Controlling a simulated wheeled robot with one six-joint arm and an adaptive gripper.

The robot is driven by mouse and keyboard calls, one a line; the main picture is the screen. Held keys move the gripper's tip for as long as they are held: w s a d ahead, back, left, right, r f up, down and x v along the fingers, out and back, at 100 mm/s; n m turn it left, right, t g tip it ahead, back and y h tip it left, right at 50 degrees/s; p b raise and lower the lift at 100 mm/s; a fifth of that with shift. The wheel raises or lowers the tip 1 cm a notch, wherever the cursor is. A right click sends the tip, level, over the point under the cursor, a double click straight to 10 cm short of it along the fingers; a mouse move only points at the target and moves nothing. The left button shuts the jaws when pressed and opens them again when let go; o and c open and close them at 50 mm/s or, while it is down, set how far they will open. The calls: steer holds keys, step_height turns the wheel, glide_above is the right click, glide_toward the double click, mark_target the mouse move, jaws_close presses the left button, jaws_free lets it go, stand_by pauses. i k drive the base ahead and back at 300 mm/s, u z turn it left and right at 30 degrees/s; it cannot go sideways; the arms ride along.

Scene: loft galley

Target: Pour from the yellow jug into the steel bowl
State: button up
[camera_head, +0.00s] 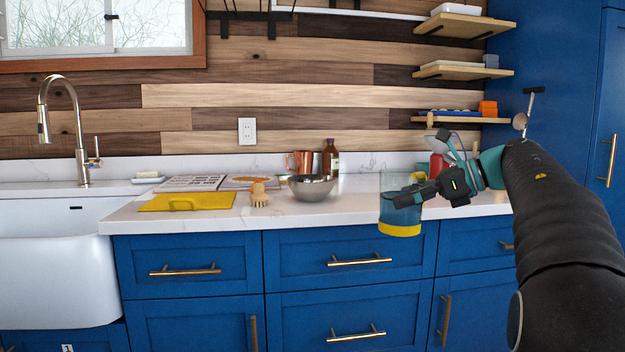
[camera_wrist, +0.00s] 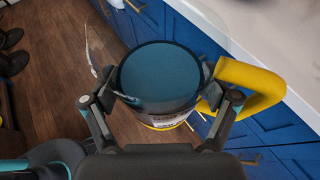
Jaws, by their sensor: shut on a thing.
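The yellow jug (camera_head: 399,230) has a clear body, a yellow base and a yellow handle. It is upright in the air, in front of the counter's front edge. My gripper (camera_head: 405,199) is shut around its body. In the wrist view, the jug (camera_wrist: 158,112) sits between my fingers (camera_wrist: 162,98), with its handle on the right. Dark blue liquid seems to fill part of it. The steel bowl (camera_head: 311,190) stands on the counter, left of the jug and apart from it. The bowl's inside is mostly hidden.
On the white counter (camera_head: 345,207) are a wooden brush (camera_head: 259,194), a yellow board (camera_head: 187,202), an open book (camera_head: 192,183), a copper mug (camera_head: 299,162) and a brown bottle (camera_head: 330,160). A sink (camera_head: 52,265) is at left. Counter between bowl and jug looks clear.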

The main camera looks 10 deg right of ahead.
mark_target(306, 188)
steer(key=i, duration=1.5)
